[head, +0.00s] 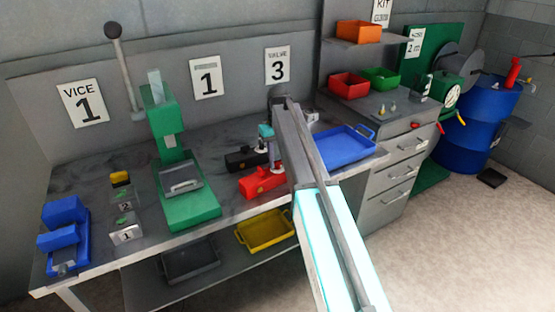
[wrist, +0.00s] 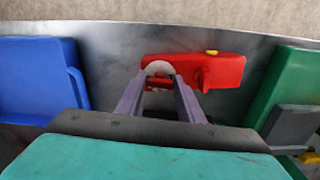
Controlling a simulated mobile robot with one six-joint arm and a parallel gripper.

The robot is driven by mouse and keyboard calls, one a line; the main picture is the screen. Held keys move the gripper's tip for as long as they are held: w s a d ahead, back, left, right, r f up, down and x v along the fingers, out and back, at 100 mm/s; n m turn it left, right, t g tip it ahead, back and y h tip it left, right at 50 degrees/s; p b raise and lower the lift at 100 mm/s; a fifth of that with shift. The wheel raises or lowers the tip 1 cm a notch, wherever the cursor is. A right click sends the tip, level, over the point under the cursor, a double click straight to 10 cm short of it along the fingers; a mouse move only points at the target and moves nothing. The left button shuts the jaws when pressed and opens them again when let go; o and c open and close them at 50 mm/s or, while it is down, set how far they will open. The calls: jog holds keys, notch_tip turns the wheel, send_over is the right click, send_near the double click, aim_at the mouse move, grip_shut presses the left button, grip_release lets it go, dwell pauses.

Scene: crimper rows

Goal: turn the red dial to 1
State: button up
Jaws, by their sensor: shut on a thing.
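The red unit (head: 262,186) lies on the bench right of the green press, and it also shows in the wrist view (wrist: 222,70). A pale round plate (wrist: 158,68) sits at its left end in the wrist view. My gripper (wrist: 162,79) reaches down over that plate, its two fingers shut on the small red dial (wrist: 160,85), which is mostly hidden between them. In the head view my gripper (head: 273,160) is above the back of the red unit, partly behind my arm. The dial's setting and marks cannot be read.
A black unit (head: 243,160) lies just behind the red one. The green press (head: 190,210) stands left, the blue tray (head: 345,150) right. A blue vice (head: 65,235) is at the far left. A yellow tray (head: 266,243) sits on the lower shelf.

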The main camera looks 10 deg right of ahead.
aim_at(278, 162)
jog(key=o, duration=1.1)
jog(key=shift+c, duration=0.2)
jog(key=shift+r, duration=0.15)
notch_tip(278, 162, up, 14)
jog(key=p, duration=0.7)
jog(key=shift+f, duration=0.25)
